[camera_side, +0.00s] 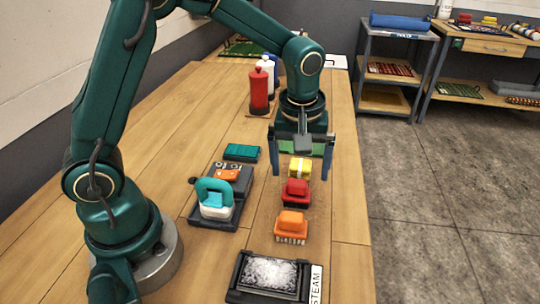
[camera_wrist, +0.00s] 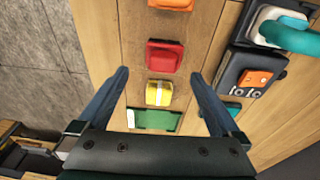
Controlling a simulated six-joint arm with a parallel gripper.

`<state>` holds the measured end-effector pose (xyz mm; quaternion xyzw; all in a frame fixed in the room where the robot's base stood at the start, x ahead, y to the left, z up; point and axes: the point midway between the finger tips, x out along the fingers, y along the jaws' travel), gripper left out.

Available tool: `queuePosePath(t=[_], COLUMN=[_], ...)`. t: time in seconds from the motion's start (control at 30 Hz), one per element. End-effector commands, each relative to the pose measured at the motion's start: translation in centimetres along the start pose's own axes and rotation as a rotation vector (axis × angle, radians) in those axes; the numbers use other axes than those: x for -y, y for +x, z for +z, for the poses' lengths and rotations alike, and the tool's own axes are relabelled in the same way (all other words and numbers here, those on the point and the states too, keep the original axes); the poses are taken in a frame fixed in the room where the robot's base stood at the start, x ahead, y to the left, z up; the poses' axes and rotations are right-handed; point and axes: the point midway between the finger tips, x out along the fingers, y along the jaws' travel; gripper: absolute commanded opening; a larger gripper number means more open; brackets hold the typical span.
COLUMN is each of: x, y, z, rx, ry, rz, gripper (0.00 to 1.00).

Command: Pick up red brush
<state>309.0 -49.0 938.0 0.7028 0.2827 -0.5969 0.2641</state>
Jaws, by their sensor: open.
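The red brush (camera_side: 295,192) lies on the wooden bench, in a row between a yellow brush (camera_side: 300,168) and an orange brush (camera_side: 292,226). In the wrist view the red brush (camera_wrist: 164,56) sits beyond the fingertips, above the yellow brush (camera_wrist: 159,93) in the picture. My gripper (camera_side: 302,172) is open and empty, above the bench near the yellow brush. In the wrist view its two blue fingers (camera_wrist: 160,75) stand apart on either side of the yellow brush. The red brush is not between the fingers.
A teal-handled tool (camera_side: 214,192) on a dark tray stands left of the brushes. A black-framed tray with white foam (camera_side: 268,274) lies at the front. The bench's right edge is close to the row.

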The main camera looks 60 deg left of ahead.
Motion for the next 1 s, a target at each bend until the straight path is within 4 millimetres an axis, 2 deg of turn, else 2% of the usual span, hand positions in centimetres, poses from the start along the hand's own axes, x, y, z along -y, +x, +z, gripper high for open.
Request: queuePosePath(t=[0.13, 0.5, 0.87, 0.97, 1.0], x=[0.3, 0.5, 0.5, 0.5, 0.5], y=[1.5, 5.7, 6.4, 6.3, 6.3], z=[0.7, 0.8, 0.8, 0.8, 0.8], rx=[0.028, 0.031, 0.028, 0.028, 0.028], ry=[0.011, 0.013, 0.013, 0.013, 0.013], rz=[-0.034, -0.036, -0.032, -0.032, -0.032], gripper=[1.00, 1.00, 1.00, 0.66, 0.50])
